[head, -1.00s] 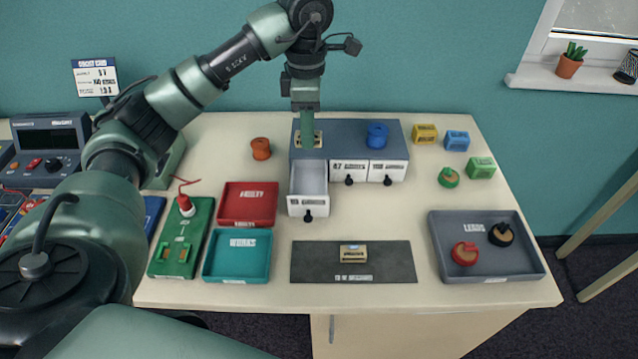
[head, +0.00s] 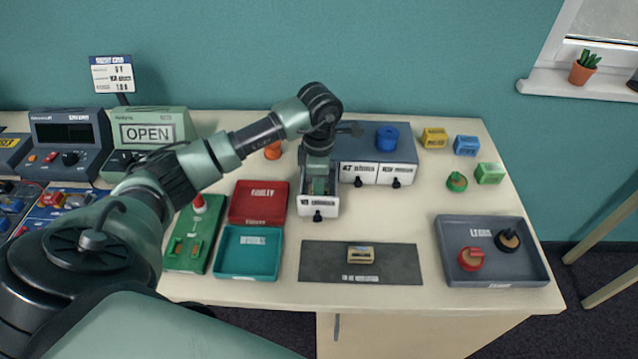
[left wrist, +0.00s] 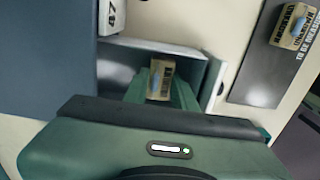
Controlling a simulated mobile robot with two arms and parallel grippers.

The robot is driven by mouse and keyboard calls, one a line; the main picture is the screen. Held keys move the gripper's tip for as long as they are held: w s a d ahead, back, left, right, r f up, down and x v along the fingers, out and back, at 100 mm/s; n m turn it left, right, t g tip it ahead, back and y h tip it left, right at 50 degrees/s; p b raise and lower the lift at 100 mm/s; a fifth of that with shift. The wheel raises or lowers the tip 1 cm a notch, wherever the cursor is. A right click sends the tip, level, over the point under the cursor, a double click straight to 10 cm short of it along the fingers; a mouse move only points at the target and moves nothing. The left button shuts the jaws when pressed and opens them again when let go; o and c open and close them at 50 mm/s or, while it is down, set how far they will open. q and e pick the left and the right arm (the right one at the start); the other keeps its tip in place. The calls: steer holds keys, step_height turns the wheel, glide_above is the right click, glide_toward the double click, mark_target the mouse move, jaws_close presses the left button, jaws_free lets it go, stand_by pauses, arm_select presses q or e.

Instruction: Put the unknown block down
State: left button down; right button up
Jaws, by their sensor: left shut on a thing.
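My left gripper (head: 319,187) points down into the open drawer (head: 318,208) at the left end of the grey drawer cabinet (head: 350,143). In the left wrist view it is shut on a tan block (left wrist: 160,79), whose label is too small to read. The block is between the drawer's walls; I cannot tell if it touches the bottom. In the head view the arm mostly hides it. A similar tan block (head: 361,254) lies on the dark mat marked to be measured (head: 315,262); its label seems to read unknown in the left wrist view (left wrist: 295,26).
Two closed drawers (head: 377,174) are beside the open one. A blue spool (head: 387,138) stands on the cabinet. Red (head: 258,217) and teal (head: 247,272) trays lie left, a grey leads tray (head: 450,240) right. The table between the closed drawers and mat is clear.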

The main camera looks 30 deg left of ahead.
arm_select(q)
steer(key=shift+f+b, duration=0.2)
steer(key=shift+b, duration=0.1)
steer(key=c, duration=1.4)
jaws_free()
steer(key=shift+c, duration=0.2)
steer(key=shift+r, duration=0.25)
step_height(320, 180, up, 12)
steer(key=b, duration=0.2)
